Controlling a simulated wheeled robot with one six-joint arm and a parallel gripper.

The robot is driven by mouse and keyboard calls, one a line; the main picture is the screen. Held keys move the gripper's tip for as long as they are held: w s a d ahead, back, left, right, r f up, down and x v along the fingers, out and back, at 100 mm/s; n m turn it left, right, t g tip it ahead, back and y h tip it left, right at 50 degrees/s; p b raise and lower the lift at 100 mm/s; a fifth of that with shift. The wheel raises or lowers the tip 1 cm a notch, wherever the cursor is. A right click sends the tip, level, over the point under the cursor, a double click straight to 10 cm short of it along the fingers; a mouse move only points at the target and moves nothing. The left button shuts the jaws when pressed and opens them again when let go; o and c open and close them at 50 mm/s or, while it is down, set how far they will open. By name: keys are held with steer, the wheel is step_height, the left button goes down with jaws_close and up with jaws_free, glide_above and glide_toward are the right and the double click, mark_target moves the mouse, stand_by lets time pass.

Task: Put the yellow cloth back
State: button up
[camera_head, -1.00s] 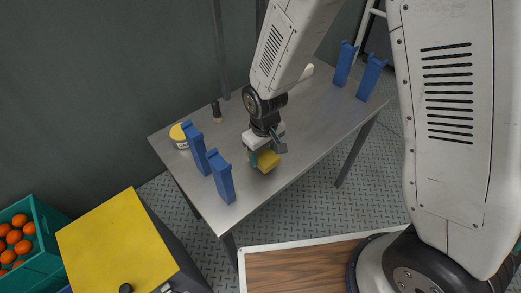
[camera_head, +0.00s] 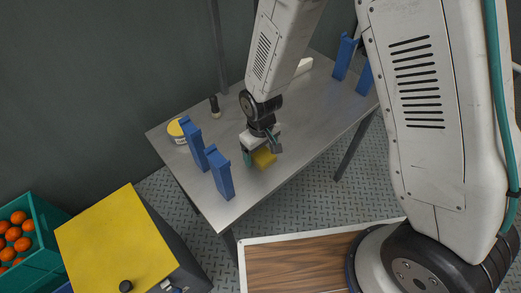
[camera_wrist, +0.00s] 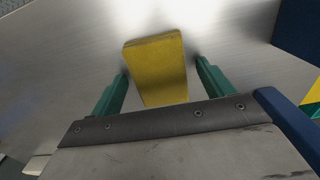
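The yellow cloth (camera_head: 264,159) is a thick folded pad near the front edge of the grey metal table, below my gripper. In the wrist view the cloth (camera_wrist: 157,68) lies between the two green fingers, with a narrow gap at each fingertip. My gripper (camera_wrist: 160,70) is open around it. In the head view my gripper (camera_head: 258,155) is low over the table, and part of the cloth is hidden behind it. I cannot tell how far the fingertips are from the tabletop.
Two blue uprights (camera_head: 220,174) stand left of my gripper, beside a yellow-lidded tub (camera_head: 176,131). A small dark-handled brush (camera_head: 214,107) is behind. More blue uprights (camera_head: 345,57) stand at the far right end. The middle of the metal table (camera_head: 310,110) is clear.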

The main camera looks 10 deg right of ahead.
mark_target(262, 152)
steer(key=shift+w+d+r, duration=0.1)
steer(key=shift+r, duration=1.9)
steer(key=shift+w+d+r, duration=0.1)
steer(key=shift+r, duration=1.9)
steer(key=s+d+r+m, duration=0.2)
steer(key=s+d+r, duration=0.2)
steer(key=d+r, duration=0.3)
steer(key=s+d+r+m+t, duration=0.1)
steer(key=s+d+r, duration=0.25)
steer(key=r, duration=0.45)
steer(key=s+d+r+m, duration=0.2)
steer(key=s+d+r, duration=0.2)
steer(key=d+r, duration=0.3)
steer(key=s+d+r+m, duration=0.1)
steer(key=s+d+r, duration=0.2)
steer(key=s, duration=0.5)
steer(key=shift+s+r+m, duration=0.3)
steer(key=shift+r+m, duration=0.1)
steer(key=shift+r, duration=0.25)
